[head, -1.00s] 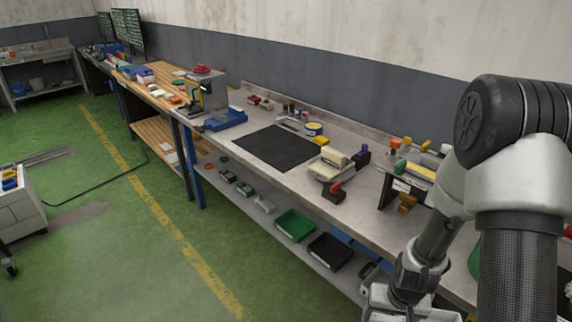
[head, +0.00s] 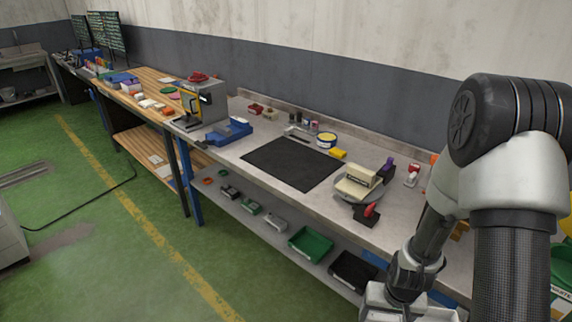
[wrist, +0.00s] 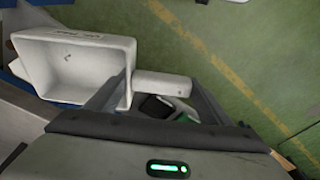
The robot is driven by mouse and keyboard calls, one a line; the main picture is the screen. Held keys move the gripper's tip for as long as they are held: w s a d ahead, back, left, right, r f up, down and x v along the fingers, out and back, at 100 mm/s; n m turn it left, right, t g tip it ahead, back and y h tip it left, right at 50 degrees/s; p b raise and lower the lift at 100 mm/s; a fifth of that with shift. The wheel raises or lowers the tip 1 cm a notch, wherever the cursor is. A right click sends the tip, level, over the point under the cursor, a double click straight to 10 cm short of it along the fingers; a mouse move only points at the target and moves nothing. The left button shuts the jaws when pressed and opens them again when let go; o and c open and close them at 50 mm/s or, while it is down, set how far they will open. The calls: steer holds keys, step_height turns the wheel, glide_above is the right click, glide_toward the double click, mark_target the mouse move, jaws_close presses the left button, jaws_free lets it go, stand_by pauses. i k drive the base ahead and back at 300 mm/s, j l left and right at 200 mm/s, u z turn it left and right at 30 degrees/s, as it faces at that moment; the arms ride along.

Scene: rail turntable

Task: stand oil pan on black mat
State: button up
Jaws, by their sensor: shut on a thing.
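The oil pan (wrist: 72,66) is a whitish, box-shaped pan with a short round handle, seen from its open side in the wrist view. My gripper (wrist: 162,90) is shut on its handle, with one finger at each side of it. The pan is in the air, with green floor far below on the right. In the head view, my gripper is low at the right, mostly cut off by the bottom edge. The black mat (head: 290,163) lies flat and bare on the grey workbench, up and left of my wrist.
A cream scale-like device (head: 360,184) and a black-and-red tool (head: 368,213) stand right of the mat. A green bin (head: 311,243) sits on the lower shelf.

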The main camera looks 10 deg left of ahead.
mark_target(278, 163)
steer(key=i+j, duration=0.15)
steer(key=j, duration=0.4)
steer(key=i+j+z, duration=0.15)
steer(key=j, duration=0.4)
steer(key=i+j, duration=0.15)
steer(key=j, duration=0.45)
steer(key=i+j+z, duration=0.1)
steer(key=j, duration=0.45)
steer(key=i+j+z, duration=0.1)
steer(key=j, duration=0.5)
